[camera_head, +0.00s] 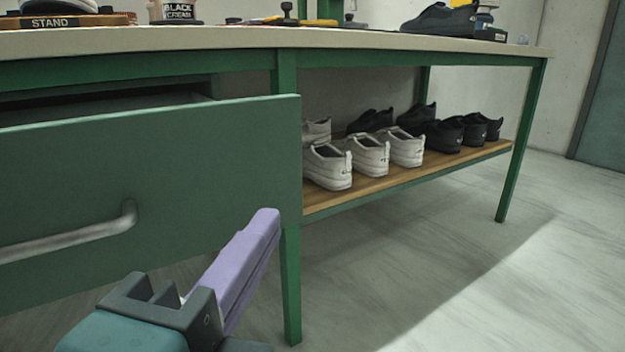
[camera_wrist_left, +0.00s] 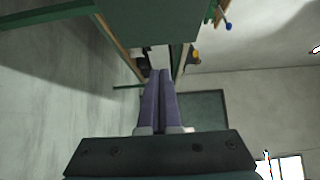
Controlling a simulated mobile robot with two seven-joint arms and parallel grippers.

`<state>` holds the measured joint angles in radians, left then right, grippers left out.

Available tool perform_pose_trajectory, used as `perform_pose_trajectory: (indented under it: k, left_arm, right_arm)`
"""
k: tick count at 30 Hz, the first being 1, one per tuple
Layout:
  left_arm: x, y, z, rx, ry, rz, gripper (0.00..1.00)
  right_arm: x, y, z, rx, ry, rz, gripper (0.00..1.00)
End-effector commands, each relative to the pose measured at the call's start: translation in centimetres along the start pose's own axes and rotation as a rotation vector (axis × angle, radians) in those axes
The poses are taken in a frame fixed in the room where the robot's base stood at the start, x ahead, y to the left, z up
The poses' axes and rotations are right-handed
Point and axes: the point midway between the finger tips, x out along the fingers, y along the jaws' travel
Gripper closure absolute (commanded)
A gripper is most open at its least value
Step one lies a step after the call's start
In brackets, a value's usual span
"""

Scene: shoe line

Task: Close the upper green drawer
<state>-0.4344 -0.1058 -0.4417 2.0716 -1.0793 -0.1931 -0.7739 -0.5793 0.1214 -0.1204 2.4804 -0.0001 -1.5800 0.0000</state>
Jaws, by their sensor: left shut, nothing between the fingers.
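The upper green drawer (camera_head: 165,175) is pulled out from under the workbench, with a dark gap showing above its front. Its grey bar handle (camera_head: 70,240) is on the drawer front at the left. My left gripper (camera_head: 262,222) is shut and empty. Its purple fingers appear in front of the lower right part of the drawer front; I cannot tell whether they touch it. In the left wrist view the closed fingers (camera_wrist_left: 159,85) point toward a green panel (camera_wrist_left: 148,20). My right gripper is not in view.
The workbench top (camera_head: 400,42) carries a black shoe (camera_head: 440,20), a black cream jar (camera_head: 178,12) and small tools. A wooden lower shelf (camera_head: 460,160) holds several white and black shoes. The floor (camera_head: 420,270) at the right is clear.

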Motion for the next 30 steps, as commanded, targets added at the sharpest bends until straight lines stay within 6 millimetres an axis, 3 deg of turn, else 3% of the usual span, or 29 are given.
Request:
perform_pose_trajectory:
  k: [9, 12, 19, 30]
  left_arm:
    - [6.0, 0.0, 0.0, 0.003, 0.001, -0.003, 1.00]
    - [7.2, 0.0, 1.3, 0.007, -0.001, -0.001, 1.00]
    - [8.6, 0.1, 2.7, 0.001, 0.000, 0.001, 1.00]
    - [8.7, 0.1, 2.9, 0.000, -0.001, 0.002, 1.00]
  right_arm:
    - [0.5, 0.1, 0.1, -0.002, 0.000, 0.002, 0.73]
    - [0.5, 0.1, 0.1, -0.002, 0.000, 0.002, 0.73]
    - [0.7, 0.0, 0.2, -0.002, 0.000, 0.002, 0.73]
    - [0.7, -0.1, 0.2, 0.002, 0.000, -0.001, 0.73]
